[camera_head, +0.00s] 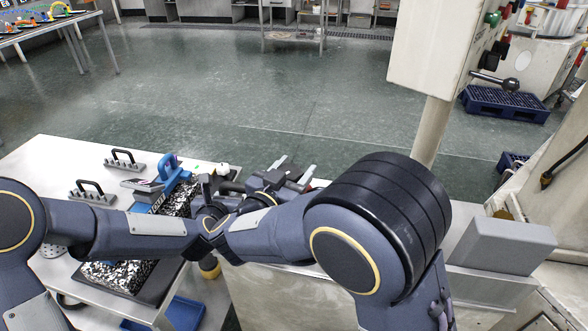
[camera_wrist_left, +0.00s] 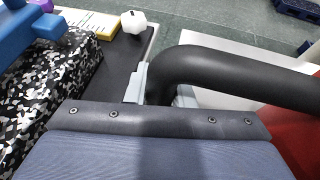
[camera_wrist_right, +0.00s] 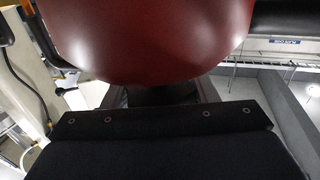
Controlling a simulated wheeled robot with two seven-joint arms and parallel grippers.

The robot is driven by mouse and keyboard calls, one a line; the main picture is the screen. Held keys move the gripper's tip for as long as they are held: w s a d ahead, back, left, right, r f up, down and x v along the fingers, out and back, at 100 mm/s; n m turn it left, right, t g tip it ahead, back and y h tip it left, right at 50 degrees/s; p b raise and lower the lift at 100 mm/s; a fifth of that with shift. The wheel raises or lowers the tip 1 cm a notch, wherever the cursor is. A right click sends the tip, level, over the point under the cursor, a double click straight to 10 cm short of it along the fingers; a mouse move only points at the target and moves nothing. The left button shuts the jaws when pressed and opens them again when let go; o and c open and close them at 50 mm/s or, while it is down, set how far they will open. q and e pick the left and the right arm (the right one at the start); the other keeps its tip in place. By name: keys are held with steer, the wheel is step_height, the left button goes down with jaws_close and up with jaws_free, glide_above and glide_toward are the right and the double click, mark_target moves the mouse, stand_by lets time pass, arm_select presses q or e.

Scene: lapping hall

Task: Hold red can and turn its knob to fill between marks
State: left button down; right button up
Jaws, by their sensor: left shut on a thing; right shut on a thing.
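The red can (camera_wrist_left: 297,135) shows at the right edge of the left wrist view. Its rounded body (camera_wrist_right: 150,40) fills the top middle of the right wrist view. A thick black curved handle (camera_wrist_left: 240,70) runs across the left wrist view. My left gripper (camera_wrist_left: 160,93) is shut on the handle's near end. My right gripper (camera_wrist_right: 160,94) is shut on a dark part just below the can body, probably the knob, mostly hidden by the gripper's housing. The marks and fill level are not visible. In the head view my arms hide the can.
A white table (camera_head: 60,152) carries black handled blocks (camera_head: 124,158), a blue handled tool (camera_head: 170,178) and a black-and-white speckled block (camera_head: 118,274). A white faceted piece (camera_wrist_left: 133,21) is near the left gripper. A grey box (camera_head: 500,245) stands right. Green floor beyond is open.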

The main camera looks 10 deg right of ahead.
steer(key=o, duration=1)
steer(key=v, duration=0.7)
steer(key=shift+s+a, duration=0.15)
steer(key=shift+s, duration=0.1)
